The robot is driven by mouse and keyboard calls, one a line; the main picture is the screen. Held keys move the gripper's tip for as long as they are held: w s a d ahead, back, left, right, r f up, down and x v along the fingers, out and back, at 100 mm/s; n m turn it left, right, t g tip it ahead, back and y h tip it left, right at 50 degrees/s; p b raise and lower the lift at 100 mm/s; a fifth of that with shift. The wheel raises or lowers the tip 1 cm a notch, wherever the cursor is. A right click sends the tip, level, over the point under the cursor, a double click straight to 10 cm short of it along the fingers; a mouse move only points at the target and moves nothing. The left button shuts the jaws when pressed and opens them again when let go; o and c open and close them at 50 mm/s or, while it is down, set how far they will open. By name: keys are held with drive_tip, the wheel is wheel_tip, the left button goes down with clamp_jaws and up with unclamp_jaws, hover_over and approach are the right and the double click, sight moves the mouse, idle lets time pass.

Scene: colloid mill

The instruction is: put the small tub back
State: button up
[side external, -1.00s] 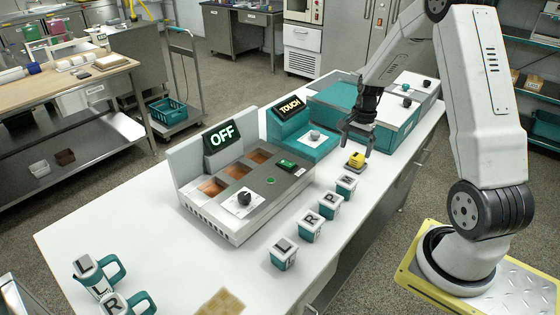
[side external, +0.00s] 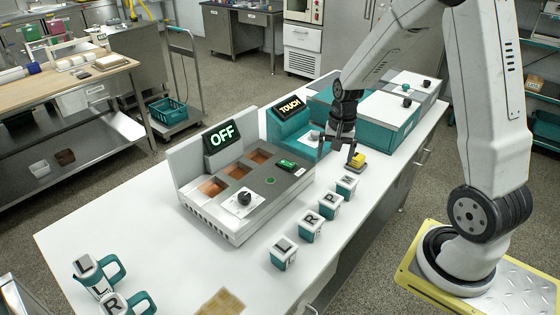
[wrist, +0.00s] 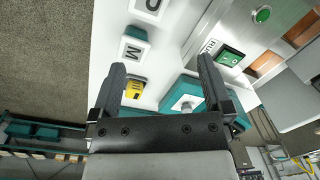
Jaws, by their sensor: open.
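Several small white-and-teal lettered tubs stand in a row along the counter's right side: tub L (side external: 284,254), tub R (side external: 311,226), tub P (side external: 330,205) and tub M (side external: 346,187). I cannot tell which one the task means. Tub M also shows in the wrist view (wrist: 135,46), with tub P (wrist: 149,8) at the top edge. My gripper (side external: 343,150) is open and empty above the counter, past tub M and near the teal TOUCH unit. In the wrist view my gripper (wrist: 161,72) has its fingers spread with nothing between them.
A small yellow block (side external: 357,160) sits just beside my gripper, behind tub M. The OFF machine (side external: 245,190) and the TOUCH unit (side external: 305,135) stand to the left.

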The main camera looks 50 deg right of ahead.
drive_tip(key=s+a+r+n+t, duration=0.1)
drive_tip(key=s+a+n, duration=0.2)
drive_tip(key=a+n, duration=0.3)
drive_tip(key=s+a+r+n+t, duration=0.1)
drive_tip(key=s+a+n, duration=0.2)
drive_tip(key=a, duration=0.7)
drive_tip(key=n, duration=0.2)
drive_tip(key=shift+s+r+n+h, duration=0.15)
drive_tip(key=shift+n+h, duration=0.15)
drive_tip(key=shift+n, duration=0.1)
